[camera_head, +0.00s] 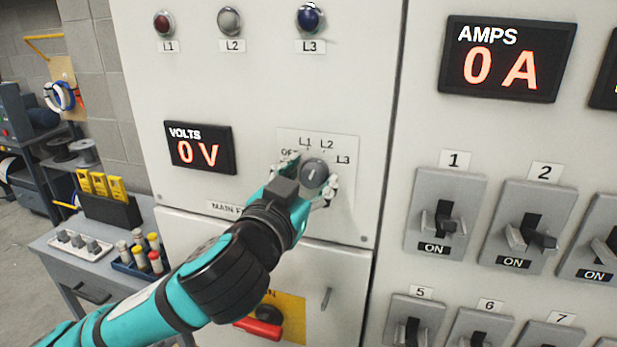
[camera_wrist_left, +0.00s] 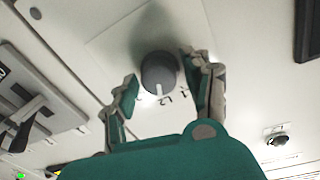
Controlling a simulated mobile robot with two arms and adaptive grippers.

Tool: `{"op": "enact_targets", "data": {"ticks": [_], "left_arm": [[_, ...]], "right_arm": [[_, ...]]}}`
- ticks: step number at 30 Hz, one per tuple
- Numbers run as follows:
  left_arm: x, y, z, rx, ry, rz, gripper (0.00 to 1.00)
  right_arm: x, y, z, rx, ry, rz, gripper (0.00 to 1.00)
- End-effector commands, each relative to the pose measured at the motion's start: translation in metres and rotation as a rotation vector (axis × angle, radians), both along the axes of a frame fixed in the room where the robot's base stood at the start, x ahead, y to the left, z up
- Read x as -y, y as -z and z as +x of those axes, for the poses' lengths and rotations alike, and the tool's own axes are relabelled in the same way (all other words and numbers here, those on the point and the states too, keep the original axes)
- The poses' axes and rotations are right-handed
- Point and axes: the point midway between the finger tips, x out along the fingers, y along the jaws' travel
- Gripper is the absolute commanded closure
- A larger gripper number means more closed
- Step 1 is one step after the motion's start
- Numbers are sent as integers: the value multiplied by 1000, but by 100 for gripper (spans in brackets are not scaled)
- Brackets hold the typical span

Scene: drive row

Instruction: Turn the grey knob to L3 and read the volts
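The grey knob (camera_head: 315,173) sits on a white plate on the panel, with labels OFF, L1, L2 and L3 around its top; OFF is partly covered. Its white mark points up and slightly right, roughly toward L2. The knob also shows in the left wrist view (camera_wrist_left: 158,72). My left gripper (camera_head: 308,182) has one finger on each side of the knob. In the left wrist view its fingers (camera_wrist_left: 160,72) stand apart from the knob, with gaps on both sides. The VOLTS display (camera_head: 199,148) reads 0 V. My right gripper is out of view.
Lamps L1 (camera_head: 164,23), L2 (camera_head: 229,21) and L3 (camera_head: 310,17) sit above, seemingly unlit. The AMPS display (camera_head: 507,58) reads 0 A. Breaker switches (camera_head: 446,217) fill the right panel. A red handle (camera_head: 258,328) is below my arm. A grey bench (camera_head: 75,262) stands left.

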Motion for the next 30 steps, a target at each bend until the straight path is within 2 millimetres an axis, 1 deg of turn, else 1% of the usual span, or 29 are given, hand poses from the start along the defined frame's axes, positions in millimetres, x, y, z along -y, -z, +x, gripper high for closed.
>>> {"op": "enact_targets", "data": {"ticks": [1, 9, 10, 20, 26, 30], "left_arm": [[0, 0, 0, 0, 0, 0, 58], [0, 0, 0, 0, 0, 0, 94], [0, 0, 0, 1, 0, 0, 96], [0, -2, 0, 11, 0, 30, 96], [0, -3, 0, 41, 0, 127, 96], [0, -4, 0, 75, 0, 229, 96]], "right_arm": [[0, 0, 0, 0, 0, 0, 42], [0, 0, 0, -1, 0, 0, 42], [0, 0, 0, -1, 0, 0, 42], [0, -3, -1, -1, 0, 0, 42], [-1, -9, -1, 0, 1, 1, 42], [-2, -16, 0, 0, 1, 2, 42]]}}
